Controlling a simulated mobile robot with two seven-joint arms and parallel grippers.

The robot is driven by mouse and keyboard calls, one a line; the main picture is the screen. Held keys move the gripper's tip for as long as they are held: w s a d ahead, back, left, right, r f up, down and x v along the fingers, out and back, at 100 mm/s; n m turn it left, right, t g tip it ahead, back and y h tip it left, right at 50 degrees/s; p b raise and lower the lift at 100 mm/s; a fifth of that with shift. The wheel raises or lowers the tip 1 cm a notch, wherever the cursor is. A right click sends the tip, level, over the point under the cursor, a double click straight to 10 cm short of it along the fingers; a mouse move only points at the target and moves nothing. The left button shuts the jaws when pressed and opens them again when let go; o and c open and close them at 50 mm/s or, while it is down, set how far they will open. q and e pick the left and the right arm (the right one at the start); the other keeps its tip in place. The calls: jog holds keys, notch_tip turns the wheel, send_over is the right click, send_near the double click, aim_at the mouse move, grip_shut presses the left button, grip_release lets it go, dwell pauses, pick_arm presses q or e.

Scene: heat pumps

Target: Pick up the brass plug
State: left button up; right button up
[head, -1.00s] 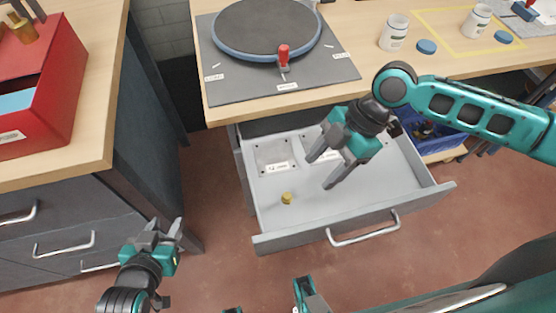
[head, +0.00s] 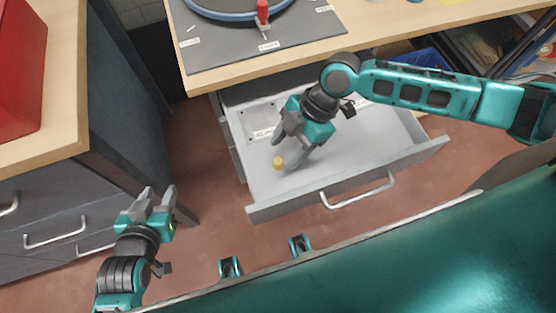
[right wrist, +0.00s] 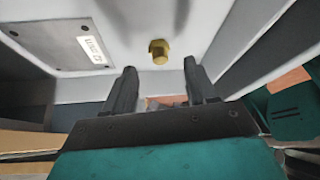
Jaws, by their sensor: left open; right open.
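The brass plug (head: 278,163) is a small yellow-gold piece on the floor of the open grey drawer (head: 345,170), near its front left. It also shows in the right wrist view (right wrist: 159,51), beyond and between the fingertips. My right gripper (head: 283,152) is open inside the drawer, its fingers pointing down toward the plug. In the right wrist view its two fingers (right wrist: 163,80) are apart with nothing between them. My left gripper (head: 158,197) is open and empty, low at the left, outside the drawer and beside the left cabinet.
A labelled plate (right wrist: 72,45) lies on the drawer floor near the plug. The drawer's front wall and handle (head: 358,191) stand close to my right gripper. The workbench with a dark mat (head: 270,48) overhangs behind. A red box (head: 22,70) sits on the left cabinet.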

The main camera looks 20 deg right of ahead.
aim_at(279, 160)
jog(key=x, duration=0.3)
jog(key=shift+f, duration=0.25)
grip_shut()
